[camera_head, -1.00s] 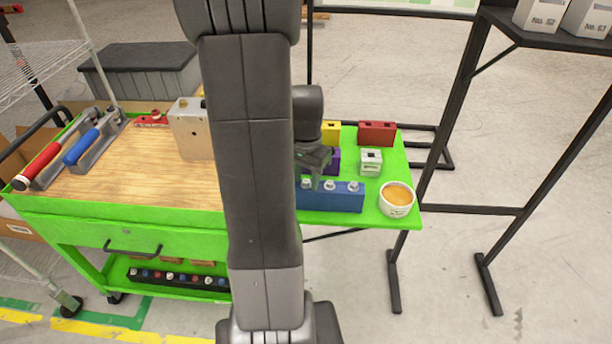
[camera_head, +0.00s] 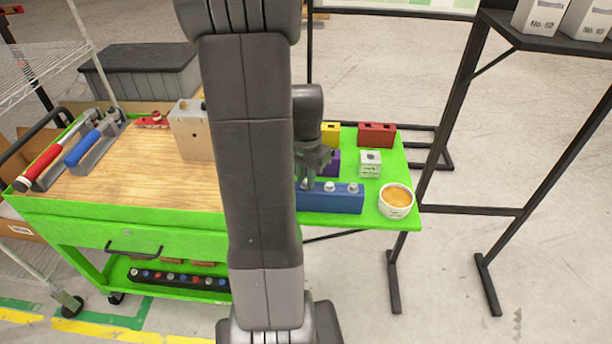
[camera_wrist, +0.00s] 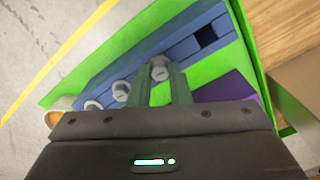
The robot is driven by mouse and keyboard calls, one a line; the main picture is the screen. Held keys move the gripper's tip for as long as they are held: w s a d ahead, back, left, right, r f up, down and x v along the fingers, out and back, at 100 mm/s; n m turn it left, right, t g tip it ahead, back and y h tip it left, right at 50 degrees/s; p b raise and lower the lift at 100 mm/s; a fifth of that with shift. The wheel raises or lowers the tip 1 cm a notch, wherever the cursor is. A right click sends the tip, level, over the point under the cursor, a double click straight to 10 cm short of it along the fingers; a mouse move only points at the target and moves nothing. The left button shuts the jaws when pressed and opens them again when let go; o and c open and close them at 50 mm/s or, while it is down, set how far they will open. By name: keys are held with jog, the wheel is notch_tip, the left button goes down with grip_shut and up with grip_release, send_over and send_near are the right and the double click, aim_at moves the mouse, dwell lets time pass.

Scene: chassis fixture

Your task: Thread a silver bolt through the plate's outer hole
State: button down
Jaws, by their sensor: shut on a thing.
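My gripper (camera_head: 310,178) is low over the blue block (camera_head: 340,203) on the green cart top. In the wrist view its two fingers (camera_wrist: 166,88) are shut on a silver bolt (camera_wrist: 160,68) at the block; I cannot tell whether the shank is still in it. Two other silver bolts (camera_wrist: 122,90) (camera_wrist: 93,105) stand in the blue block, and they also show in the head view (camera_head: 329,186) (camera_head: 352,187).
Purple (camera_head: 335,160), yellow (camera_head: 330,133) and red (camera_head: 377,134) blocks and a small pale block (camera_head: 370,163) stand close behind. A white bowl (camera_head: 396,203) is at the right corner. Red-handled (camera_head: 42,167) and blue-handled (camera_head: 83,147) tools lie at the left.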

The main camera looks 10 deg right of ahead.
jog(key=shift+r+p, duration=2.5)
jog(key=shift+r, duration=0.85)
jog(key=shift+f, duration=0.15)
